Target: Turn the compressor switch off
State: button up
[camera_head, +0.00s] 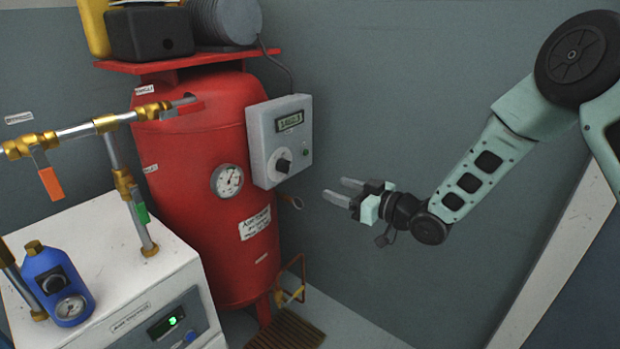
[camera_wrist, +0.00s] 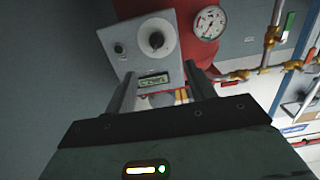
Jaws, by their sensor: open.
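The compressor is a red tank (camera_head: 205,215) standing against the wall in the head view. A grey control box (camera_head: 255,155) is fixed to its right side, with a black rotary knob (camera_head: 283,165), a small display (camera_head: 290,121) and a green light (camera_head: 305,152). In the wrist view, the control box (camera_wrist: 118,60) appears upside down, and its knob (camera_wrist: 156,40) shows beyond the fingers. My gripper (camera_head: 347,189) is open and empty, to the right of the box and slightly below the knob, apart from both. The wrist view shows both fingers (camera_wrist: 156,90) spread apart.
A pressure gauge (camera_head: 227,180) sits on the tank. Brass pipes and valves (camera_head: 105,124) cross at the left above a white dryer cabinet (camera_head: 110,285). A blue filter unit (camera_head: 57,285) stands there. The wall area around my arm is clear.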

send_near(285, 166)
jog(key=x, duration=0.8)
jog(key=shift+w+f+t+b, duration=0.3)
jog(key=shift+f+b, duration=0.05)
jog(key=shift+b, duration=0.1)
jog(key=shift+a, duration=0.1)
jog(key=c, duration=1)
